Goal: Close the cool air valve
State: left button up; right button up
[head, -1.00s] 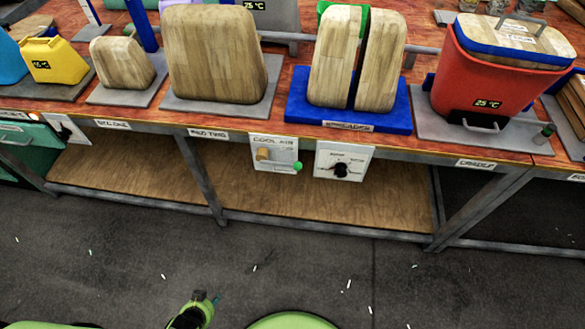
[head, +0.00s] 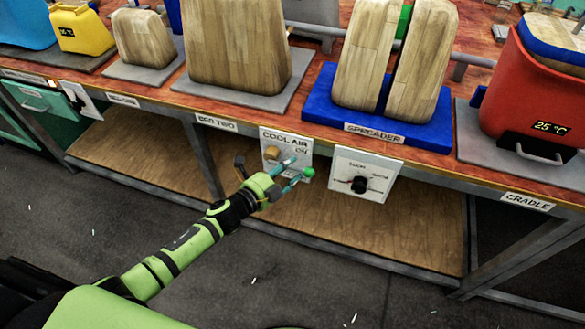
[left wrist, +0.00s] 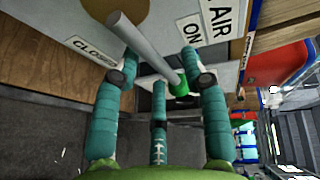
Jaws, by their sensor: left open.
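The cool air panel (head: 270,137) is a white plate on the front edge of the bench, with a brass hub (head: 272,152) and a green-tipped lever (head: 309,172). In the left wrist view the grey lever (left wrist: 145,48) runs from the brass hub to its green end (left wrist: 180,87), and "CLOSED" and "ON" labels show. My left gripper (head: 290,172) is open at the panel, its teal fingers around the lever's outer part. In the left wrist view its fingertips (left wrist: 162,76) stand on both sides of the lever; I cannot tell whether they touch it. My right gripper is not in view.
A second white plate with a black knob (head: 361,184) is just to the right. Above, the bench carries a blue spreader base (head: 385,131) with wooden blocks and a red cooler (head: 520,95). A wooden lower shelf (head: 370,239) lies below.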

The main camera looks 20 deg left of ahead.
pick_arm(q)
jog(key=shift+w+d+f, duration=0.15)
jog(key=shift+w+d, duration=0.15)
jog(key=shift+w, duration=0.35)
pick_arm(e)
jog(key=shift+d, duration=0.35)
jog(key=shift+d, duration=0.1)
pick_arm(q)
grip_shut()
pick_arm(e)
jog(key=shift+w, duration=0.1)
